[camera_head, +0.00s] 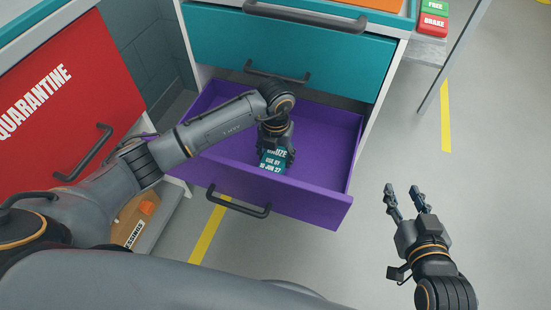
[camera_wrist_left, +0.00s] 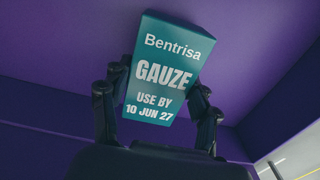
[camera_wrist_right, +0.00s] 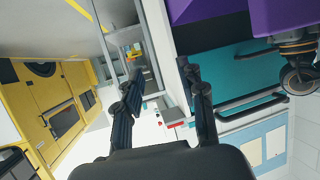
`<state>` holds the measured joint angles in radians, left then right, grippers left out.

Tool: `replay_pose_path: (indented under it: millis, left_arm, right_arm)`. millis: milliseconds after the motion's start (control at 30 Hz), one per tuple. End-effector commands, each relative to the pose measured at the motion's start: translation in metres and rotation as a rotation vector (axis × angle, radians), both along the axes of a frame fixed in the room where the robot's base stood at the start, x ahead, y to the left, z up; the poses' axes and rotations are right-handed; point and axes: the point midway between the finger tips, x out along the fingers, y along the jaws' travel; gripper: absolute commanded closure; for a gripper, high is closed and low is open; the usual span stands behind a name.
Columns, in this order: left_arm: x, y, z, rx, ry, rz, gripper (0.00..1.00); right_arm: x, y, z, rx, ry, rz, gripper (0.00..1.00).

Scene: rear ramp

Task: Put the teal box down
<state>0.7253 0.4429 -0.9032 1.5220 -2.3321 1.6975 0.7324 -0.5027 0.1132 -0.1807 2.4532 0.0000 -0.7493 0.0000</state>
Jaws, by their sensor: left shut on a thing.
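The teal box (camera_head: 273,161) is inside the open purple drawer (camera_head: 320,151). In the left wrist view the teal box (camera_wrist_left: 163,75) reads "Bentrisa GAUZE, USE BY 10 JUN 27" and is tilted between the fingers. My left gripper (camera_head: 275,150) is shut on it, low in the drawer; the left wrist view also shows the gripper (camera_wrist_left: 158,100). I cannot tell whether the box touches the drawer floor. My right gripper (camera_head: 405,197) is open and empty, to the right of the drawer; it also shows in the right wrist view (camera_wrist_right: 162,90).
A closed teal drawer (camera_head: 290,50) is above the purple one. A red quarantine front (camera_head: 75,100) stands at left. A brown carton (camera_head: 138,218) is below it. A table leg (camera_head: 450,60) is at upper right. The grey floor (camera_head: 490,190) at right is clear.

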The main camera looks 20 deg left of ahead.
Motion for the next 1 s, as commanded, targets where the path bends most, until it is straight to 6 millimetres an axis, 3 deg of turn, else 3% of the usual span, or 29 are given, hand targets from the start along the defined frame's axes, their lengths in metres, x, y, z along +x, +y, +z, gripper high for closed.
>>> replay_pose_path:
  millis: [167,600,633,733,1000]
  left_arm:
    - [0.000,0.000,-0.010,0.000,0.000,-0.001,0.76]
    - [0.000,0.000,-0.012,0.000,-0.001,-0.001,0.76]
    - [0.000,0.000,-0.013,0.000,0.000,-0.001,0.37]
    - [0.000,0.000,-0.012,0.000,0.000,-0.001,0.17]
    - [0.000,0.000,-0.012,0.000,0.000,-0.001,0.17]
  right_arm:
    - [0.006,0.003,0.012,0.017,-0.070,0.005,0.60]
    - [0.009,0.005,0.017,0.024,-0.100,0.006,0.60]
    - [0.009,0.005,0.018,0.025,-0.106,0.007,0.60]
    - [0.009,0.005,0.019,0.025,-0.106,0.006,0.60]
    - [0.009,0.005,0.018,0.025,-0.104,0.007,0.60]
